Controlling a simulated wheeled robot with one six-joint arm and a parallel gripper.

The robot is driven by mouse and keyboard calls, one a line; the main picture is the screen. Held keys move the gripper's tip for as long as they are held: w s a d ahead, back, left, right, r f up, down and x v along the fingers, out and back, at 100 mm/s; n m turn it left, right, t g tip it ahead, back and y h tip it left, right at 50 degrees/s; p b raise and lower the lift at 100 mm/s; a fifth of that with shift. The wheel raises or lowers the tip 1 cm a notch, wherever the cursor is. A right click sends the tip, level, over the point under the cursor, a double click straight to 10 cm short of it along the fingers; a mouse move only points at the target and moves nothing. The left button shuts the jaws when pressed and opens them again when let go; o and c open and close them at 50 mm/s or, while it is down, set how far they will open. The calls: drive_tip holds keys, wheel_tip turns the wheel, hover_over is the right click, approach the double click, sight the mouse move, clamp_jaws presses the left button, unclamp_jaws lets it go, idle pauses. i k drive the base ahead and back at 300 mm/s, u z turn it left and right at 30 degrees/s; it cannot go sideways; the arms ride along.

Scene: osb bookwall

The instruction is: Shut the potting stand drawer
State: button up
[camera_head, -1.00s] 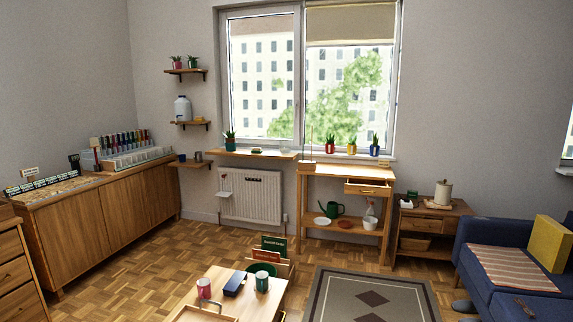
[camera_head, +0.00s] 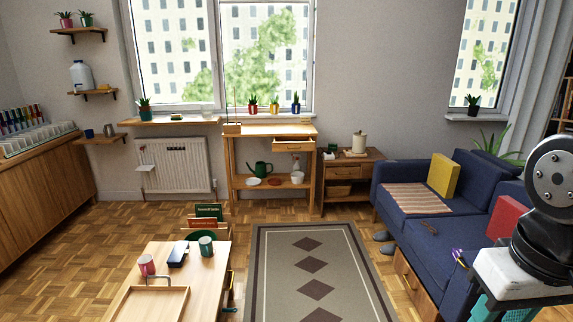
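The potting stand (camera_head: 228,156) is a light wooden table under the window, against the back wall. Its drawer (camera_head: 294,146) at the upper right of the frame sticks out, pulled open. A green watering can (camera_head: 259,170), a white pot and a spray bottle stand on its lower shelf. Part of my arm shows at the right edge, far from the stand. My gripper is not in view.
A low wooden table (camera_head: 200,262) with mugs and a tray stands in front, left of a patterned rug (camera_head: 309,268). A blue sofa (camera_head: 420,231) stands on the right. A side cabinet (camera_head: 345,171) is right of the stand. The rug looks clear.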

sight(281, 144)
drive_tip(key=i, duration=4.25)
drive_tip(key=u, duration=0.1)
